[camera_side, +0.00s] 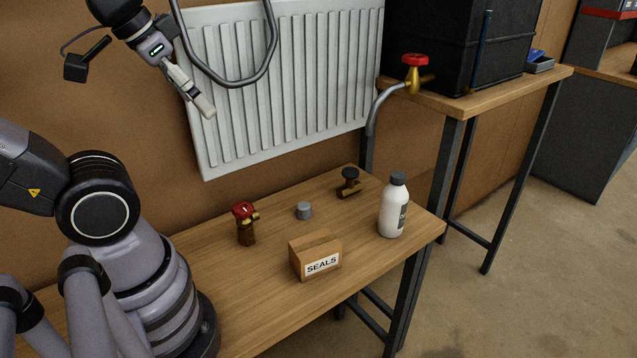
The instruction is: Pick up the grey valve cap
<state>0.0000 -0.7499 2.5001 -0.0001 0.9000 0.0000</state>
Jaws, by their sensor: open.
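The grey valve cap (304,211) is a small grey cylinder standing on the wooden bench, near its middle. It is between the red-handled brass valve on its left and the black-handled valve on its right, apart from both. My gripper (208,112) is up and to the left of the cap, in front of the white radiator and well above the bench. It is open, seen nearly from the side, with nothing visible between its fingers.
On the wooden bench (215,275) stand a red-handled brass valve (246,228), a cardboard SEALS box (316,256) in front of the cap, a black-handled valve (349,184) and a white bottle (394,208). A radiator (285,105) with a grey pipe hangs behind.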

